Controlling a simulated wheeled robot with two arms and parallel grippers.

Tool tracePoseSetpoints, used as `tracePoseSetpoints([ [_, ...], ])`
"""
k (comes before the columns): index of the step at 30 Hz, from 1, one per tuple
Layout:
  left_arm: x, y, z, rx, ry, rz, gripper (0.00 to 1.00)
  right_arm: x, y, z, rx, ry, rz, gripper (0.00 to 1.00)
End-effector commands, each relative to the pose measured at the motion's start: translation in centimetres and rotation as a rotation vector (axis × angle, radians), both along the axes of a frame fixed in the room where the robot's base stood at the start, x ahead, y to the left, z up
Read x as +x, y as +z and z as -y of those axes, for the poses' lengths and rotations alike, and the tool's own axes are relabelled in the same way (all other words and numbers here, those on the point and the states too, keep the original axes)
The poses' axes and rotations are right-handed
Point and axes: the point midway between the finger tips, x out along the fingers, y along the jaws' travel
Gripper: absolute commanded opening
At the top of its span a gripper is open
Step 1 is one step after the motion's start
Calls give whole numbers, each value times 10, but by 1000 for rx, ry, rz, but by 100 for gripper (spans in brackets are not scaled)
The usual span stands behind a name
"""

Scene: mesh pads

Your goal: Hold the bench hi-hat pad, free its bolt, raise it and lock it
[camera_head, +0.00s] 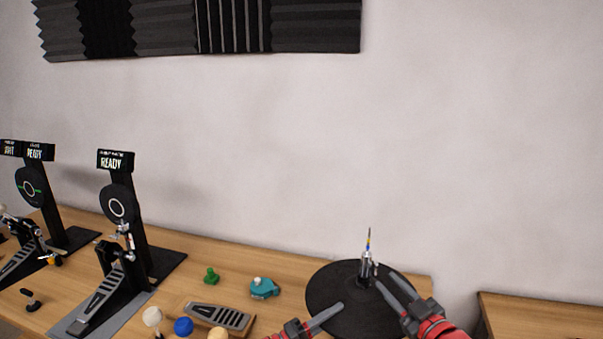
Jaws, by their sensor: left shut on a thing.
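The black round hi-hat pad (322,284) lies at the bench's right end, at the lower right of the head view. A metal rod (367,253) with blue and yellow marks stands up from its middle. A small bolt (376,268) shows at the right of the rod's collar. My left gripper (340,307) is shut on the pad's near left part; its exact grip is hard to see. My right gripper (386,280) is at the pad's right side, its two fingers apart, just below and right of the bolt. I cannot tell whether it touches anything.
Two kick-pedal stands with signs (115,160) (40,152) stand at the left. A loose pedal plate (217,315), a teal part (264,288), a green part (211,275) and blue and pale knobs (183,326) lie mid-bench. A gap separates another wooden bench (540,312) at right.

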Motion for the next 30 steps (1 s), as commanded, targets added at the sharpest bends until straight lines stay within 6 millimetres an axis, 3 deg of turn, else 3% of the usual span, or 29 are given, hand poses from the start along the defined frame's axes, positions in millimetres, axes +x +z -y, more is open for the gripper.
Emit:
tracePoseSetpoints([
  [6,0,-1,0,2,0,-1,0,2,1,-1,379,0,-149,32],
  [15,0,-1,0,2,0,-1,0,34,0,-14,363,0,-146,32],
  [27,0,-1,0,2,0,-1,0,40,0,-16,361,-1,-145,32],
  [30,0,-1,0,2,0,-1,0,39,0,-16,361,-1,-145,18],
])
